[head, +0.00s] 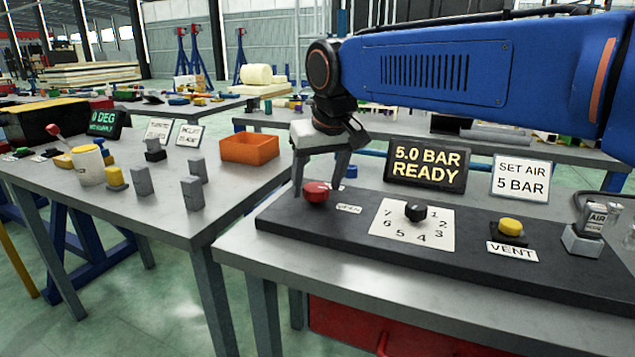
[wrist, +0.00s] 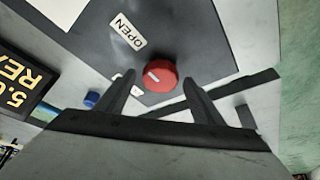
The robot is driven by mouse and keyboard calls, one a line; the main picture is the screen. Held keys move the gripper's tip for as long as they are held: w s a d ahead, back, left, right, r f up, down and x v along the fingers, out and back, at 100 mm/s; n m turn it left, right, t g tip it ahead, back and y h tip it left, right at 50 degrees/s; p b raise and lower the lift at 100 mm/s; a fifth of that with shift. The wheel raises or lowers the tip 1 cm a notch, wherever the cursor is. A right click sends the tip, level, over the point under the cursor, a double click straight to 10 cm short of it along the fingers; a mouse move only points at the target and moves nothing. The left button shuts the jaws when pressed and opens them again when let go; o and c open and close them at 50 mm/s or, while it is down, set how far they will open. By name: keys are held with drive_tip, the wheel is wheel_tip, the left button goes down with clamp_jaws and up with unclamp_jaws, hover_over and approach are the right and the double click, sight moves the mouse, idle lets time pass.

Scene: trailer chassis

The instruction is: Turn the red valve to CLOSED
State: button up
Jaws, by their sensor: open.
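The red valve (head: 317,192) is a round knob at the left end of the dark panel (head: 290,222). In the wrist view the red valve (wrist: 162,84) carries a short white mark pointing towards the upper left. A white OPEN label (wrist: 126,33) lies above and left of it. A second pale label (wrist: 123,84) is mostly hidden behind a finger, so I cannot read it. My gripper (head: 319,184) is open above the knob, pointing down. In the wrist view my gripper (wrist: 159,80) has one finger on either side of the knob, with gaps visible.
The panel also holds a black numbered dial (head: 415,211), a yellow VENT button (head: 510,226) and a display (head: 427,167) reading "5.0 BAR READY". A sign (head: 520,179) says "SET AIR 5 BAR". An orange bin (head: 249,148) stands on the left table.

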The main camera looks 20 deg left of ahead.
drive_tip(key=shift+f, duration=0.1)
drive_tip(key=c, duration=1.1)
drive_tip(key=shift+o, duration=0.2)
drive_tip(key=shift+w+n, duration=0.1)
drive_tip(key=shift+n, duration=0.3)
drive_tip(key=n+g+y, duration=0.1)
drive_tip(key=n, duration=0.2)
drive_tip(key=shift+w+d+n, duration=0.1)
drive_tip(key=shift+w+n, duration=0.05)
drive_tip(key=shift+n, duration=0.25)
drive_tip(key=n+g, duration=0.1)
drive_tip(key=n, duration=0.1)
drive_tip(key=n+g, duration=0.1)
drive_tip(key=n, duration=0.1)
drive_tip(key=shift+w+n+y, duration=0.15)
drive_tip(key=shift+n+y, duration=0.15)
drive_tip(key=n+g, duration=0.2)
drive_tip(key=n, duration=0.2)
drive_tip(key=shift+w, duration=0.15)
drive_tip(key=shift+n+g+h, duration=0.5)
drive_tip(key=shift+n+g, duration=0.1)
drive_tip(key=shift+n, duration=1.6)
